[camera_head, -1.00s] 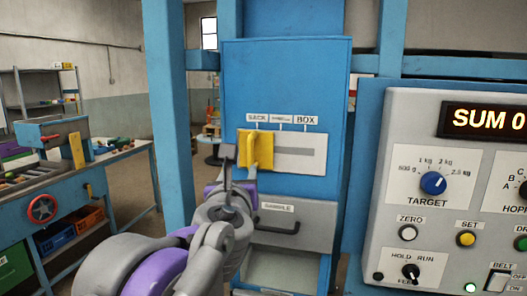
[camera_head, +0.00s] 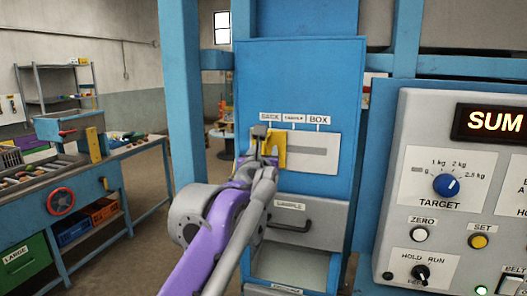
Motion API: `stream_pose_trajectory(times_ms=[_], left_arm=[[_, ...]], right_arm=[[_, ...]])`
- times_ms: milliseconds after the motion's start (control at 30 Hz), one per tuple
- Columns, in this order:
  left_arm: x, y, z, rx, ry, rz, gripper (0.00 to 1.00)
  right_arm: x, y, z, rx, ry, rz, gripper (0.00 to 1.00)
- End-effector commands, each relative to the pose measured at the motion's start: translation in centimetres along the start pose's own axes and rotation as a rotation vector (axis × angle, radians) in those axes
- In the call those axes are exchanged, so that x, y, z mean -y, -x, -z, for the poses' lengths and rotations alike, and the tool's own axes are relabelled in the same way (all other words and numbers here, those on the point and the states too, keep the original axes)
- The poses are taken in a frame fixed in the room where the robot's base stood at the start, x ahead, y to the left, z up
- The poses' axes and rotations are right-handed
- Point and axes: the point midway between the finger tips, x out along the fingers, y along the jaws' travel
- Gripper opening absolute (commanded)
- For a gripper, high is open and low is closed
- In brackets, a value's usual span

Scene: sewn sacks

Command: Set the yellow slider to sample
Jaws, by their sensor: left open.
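The yellow slider (camera_head: 281,150) sits at the left end of a horizontal slot in a white plate (camera_head: 325,152) on the blue cabinet. The slider is under the left label. My left gripper (camera_head: 264,147) is open at the slider's handle, its fingers overlapping the yellow part in the picture. I cannot tell whether it touches. My arm hides the slider's lower left. My right gripper is not in view.
Below the slider is a drawer (camera_head: 318,215) labelled SAMPLE with a dark handle. A grey control panel (camera_head: 405,185) with knobs and buttons stands at the right. A blue workbench (camera_head: 110,165) with a red handwheel (camera_head: 61,201) stands at the left.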

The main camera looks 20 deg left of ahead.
Motion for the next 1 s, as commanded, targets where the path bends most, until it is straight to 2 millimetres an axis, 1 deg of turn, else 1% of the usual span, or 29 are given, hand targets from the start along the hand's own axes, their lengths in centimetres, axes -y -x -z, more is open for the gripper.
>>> stream_pose_trajectory(times_ms=[167,200,267,300,433,1000], left_arm=[[-0.01,0.01,0.03,0.000,0.000,0.000,0.50],[-0.01,0.02,0.03,0.000,0.000,0.000,0.42],[-0.01,0.03,0.03,0.000,0.000,0.000,0.32],[-0.01,0.03,0.02,0.000,0.000,0.000,0.24],[-0.01,0.04,0.02,0.000,0.000,0.000,0.01],[-0.02,0.05,0.01,0.000,0.000,0.000,0.00]], right_arm=[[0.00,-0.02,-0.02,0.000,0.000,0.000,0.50],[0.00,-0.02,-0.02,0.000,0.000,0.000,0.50],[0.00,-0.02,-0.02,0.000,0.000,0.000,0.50],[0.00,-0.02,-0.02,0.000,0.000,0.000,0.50],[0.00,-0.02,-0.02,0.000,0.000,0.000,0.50],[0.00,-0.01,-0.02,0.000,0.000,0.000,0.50]])
